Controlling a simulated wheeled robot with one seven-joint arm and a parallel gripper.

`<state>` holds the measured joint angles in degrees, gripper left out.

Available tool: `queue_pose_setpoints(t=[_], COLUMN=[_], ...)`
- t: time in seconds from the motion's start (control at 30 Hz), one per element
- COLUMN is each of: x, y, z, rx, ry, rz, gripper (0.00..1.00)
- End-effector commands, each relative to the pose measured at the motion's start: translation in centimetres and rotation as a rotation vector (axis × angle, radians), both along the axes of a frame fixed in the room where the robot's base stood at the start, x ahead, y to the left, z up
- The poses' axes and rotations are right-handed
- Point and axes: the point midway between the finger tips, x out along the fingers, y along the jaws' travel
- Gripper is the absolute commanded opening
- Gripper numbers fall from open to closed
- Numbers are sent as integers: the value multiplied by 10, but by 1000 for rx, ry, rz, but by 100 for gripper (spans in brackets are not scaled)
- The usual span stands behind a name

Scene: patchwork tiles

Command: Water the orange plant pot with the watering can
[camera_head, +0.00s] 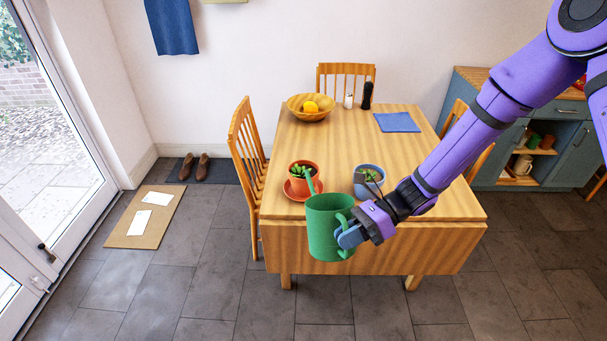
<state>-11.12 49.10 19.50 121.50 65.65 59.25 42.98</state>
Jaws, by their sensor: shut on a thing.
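The green watering can (328,232) is upright at the near edge of the wooden table (350,143). My gripper (349,236) is shut on its handle from the right. The can's spout (310,182) points up and away, in front of the orange plant pot (301,177). The orange pot stands on an orange saucer (289,193) and holds a green plant. The can hides part of the table edge, and I cannot tell whether the spout touches the pot. A blue-grey pot (368,183) with a plant stands to the right, near my gripper.
The table's middle is clear. A cabinet (480,115) is at right.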

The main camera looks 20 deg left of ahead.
Motion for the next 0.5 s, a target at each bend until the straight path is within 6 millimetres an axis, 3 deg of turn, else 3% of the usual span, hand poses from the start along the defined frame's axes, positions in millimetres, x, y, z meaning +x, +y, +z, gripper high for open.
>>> queue_pose_setpoints(t=[0.23, 0.5], x=[0, -5], y=[0, -3], z=[-2, -22], rx=[6, 36], ry=[-6, -53], rz=[0, 0], gripper=[0, 0])
